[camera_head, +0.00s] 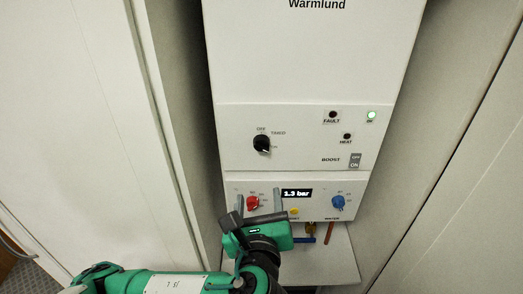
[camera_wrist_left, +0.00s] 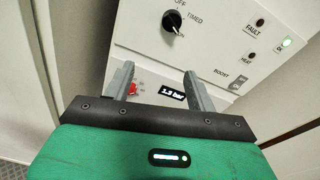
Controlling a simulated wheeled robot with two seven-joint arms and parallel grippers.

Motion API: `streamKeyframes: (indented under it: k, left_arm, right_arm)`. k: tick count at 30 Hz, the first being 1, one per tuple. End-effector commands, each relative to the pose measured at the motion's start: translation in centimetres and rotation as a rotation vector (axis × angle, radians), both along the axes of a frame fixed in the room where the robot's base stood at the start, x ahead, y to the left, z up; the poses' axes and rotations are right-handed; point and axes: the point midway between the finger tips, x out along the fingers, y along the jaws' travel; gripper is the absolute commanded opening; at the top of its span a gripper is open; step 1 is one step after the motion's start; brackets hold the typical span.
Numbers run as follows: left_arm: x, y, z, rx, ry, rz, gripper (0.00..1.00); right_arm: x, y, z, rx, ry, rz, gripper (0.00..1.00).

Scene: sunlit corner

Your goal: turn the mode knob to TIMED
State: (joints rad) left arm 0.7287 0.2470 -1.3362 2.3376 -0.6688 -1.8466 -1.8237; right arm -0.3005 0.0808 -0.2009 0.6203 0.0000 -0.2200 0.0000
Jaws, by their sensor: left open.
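The mode knob (camera_head: 262,143) is a round black dial on the white front panel of the boiler, with OFF, TIMED and ON printed around it. Its white pointer mark points to the lower right, by ON. It also shows at the top of the left wrist view (camera_wrist_left: 172,21), with the mark toward ON. My left gripper (camera_head: 258,192) is open and empty, below the knob and in front of the lower panel. Its two grey fingers in the left wrist view (camera_wrist_left: 158,70) are apart and short of the knob. My right gripper is not in view.
The lower panel has a red knob (camera_head: 252,203) close to my left fingers, a 1.3 bar display (camera_head: 297,193), a yellow button (camera_head: 294,211) and a blue knob (camera_head: 338,202). A BOOST switch (camera_head: 354,160) and lit green OK light (camera_head: 371,115) are right. Walls flank the boiler.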

Motion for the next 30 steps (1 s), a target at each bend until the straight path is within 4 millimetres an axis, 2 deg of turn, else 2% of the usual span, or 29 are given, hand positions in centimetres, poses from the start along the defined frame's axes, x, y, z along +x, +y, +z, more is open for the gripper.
streamKeyframes:
  k: [4, 11, 14, 24, 30]
  left_arm:
    - [0.0, -0.4, 1.4, 0.172, -0.092, -0.017, 0.57]
    - [0.7, -0.6, 2.1, 0.246, -0.128, -0.017, 0.57]
    - [2.1, -0.5, 2.2, 0.247, -0.127, -0.016, 0.57]
    - [9.3, -0.5, 2.4, 0.245, -0.126, -0.015, 0.57]
    - [12.4, -0.5, 2.2, 0.243, -0.125, -0.017, 0.57]
  right_arm:
    - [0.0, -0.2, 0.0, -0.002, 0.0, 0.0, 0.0]
    - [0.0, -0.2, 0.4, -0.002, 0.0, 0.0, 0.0]
    - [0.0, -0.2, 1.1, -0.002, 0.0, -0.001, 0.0]
    - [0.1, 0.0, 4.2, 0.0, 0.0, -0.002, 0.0]
    - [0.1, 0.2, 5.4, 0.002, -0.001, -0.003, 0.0]
